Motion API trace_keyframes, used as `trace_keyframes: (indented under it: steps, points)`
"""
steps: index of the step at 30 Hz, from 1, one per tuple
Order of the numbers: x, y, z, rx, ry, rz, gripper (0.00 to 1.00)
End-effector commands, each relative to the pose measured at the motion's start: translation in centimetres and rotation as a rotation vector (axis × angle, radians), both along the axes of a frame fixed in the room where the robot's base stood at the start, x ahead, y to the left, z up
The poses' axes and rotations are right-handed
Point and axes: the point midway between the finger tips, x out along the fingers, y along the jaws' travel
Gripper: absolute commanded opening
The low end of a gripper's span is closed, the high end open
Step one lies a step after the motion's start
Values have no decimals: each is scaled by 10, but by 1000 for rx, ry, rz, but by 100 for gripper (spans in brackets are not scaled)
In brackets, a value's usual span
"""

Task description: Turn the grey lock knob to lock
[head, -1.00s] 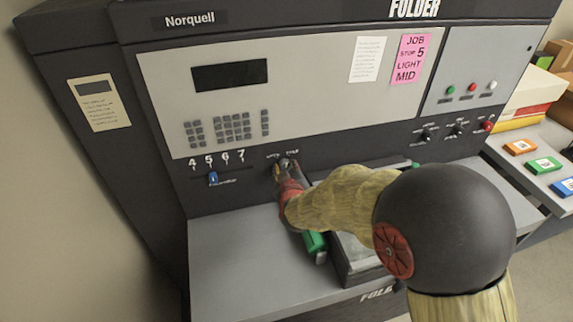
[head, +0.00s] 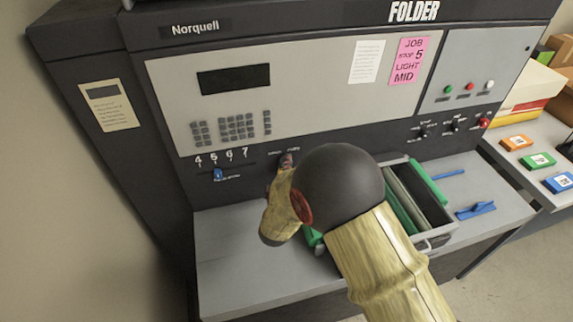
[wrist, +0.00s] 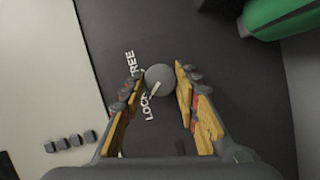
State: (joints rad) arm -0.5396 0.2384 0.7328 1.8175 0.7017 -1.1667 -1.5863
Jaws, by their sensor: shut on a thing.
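The round grey lock knob (wrist: 159,76) sits on the dark panel between my two fingers in the wrist view. A pale pointer line on it slants down and left, toward the LOCK lettering (wrist: 147,106). The FREE lettering (wrist: 130,64) is up and left of the knob, partly behind a finger. My gripper (wrist: 156,84) is shut on the knob, one finger on each side. In the head view my gripper (head: 284,172) is at the panel below the keypad, and my arm hides most of it.
A blue slider (head: 217,174) stands near 5 on the scale left of the knob. A tray (head: 437,239) with green parts lies right of my arm. Other dark knobs (head: 421,132) are farther right. The left tabletop (head: 225,255) is clear.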

Motion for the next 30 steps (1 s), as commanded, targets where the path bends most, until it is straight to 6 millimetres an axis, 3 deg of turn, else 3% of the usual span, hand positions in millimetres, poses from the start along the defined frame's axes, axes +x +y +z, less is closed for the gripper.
trace_keyframes:
  steps: [23,24,30]
  points:
    - [0,2,-2,-98,-25,4,6]
    - [0,2,-2,-98,-25,4,33]
    - [0,1,-2,-97,-26,3,44]
